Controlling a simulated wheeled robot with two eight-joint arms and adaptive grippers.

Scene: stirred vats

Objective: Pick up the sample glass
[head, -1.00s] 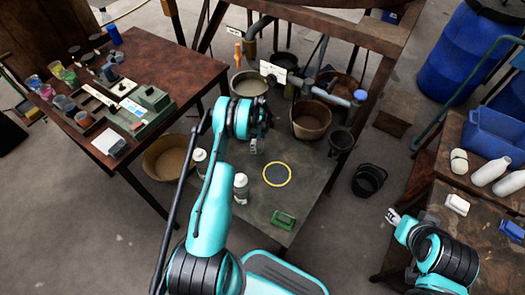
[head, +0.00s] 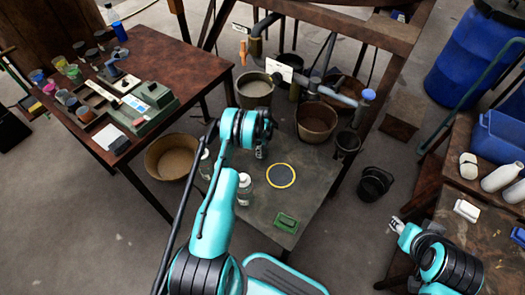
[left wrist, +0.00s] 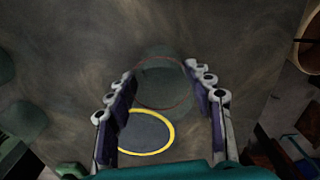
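A clear sample glass (left wrist: 163,82) with a thin reddish rim shows in the left wrist view, between my left fingertips. It stands over the grey table just beyond a yellow-ringed dark disc (left wrist: 146,132). My left gripper (left wrist: 160,76) is open, its two fingers spread on either side of the glass; I cannot tell whether they touch it. In the head view my left gripper (head: 260,153) points down above the table behind the disc (head: 281,175), and I cannot make out the glass there. My right gripper (head: 396,224) is at the lower right, too small to read.
White-capped bottles (head: 244,188) stand left of the disc, and a green block (head: 286,222) lies near the table's front edge. Vats, including a pale-filled one (head: 255,91) and a brown one (head: 317,121), stand behind. A brown bench (head: 185,65) is at the left.

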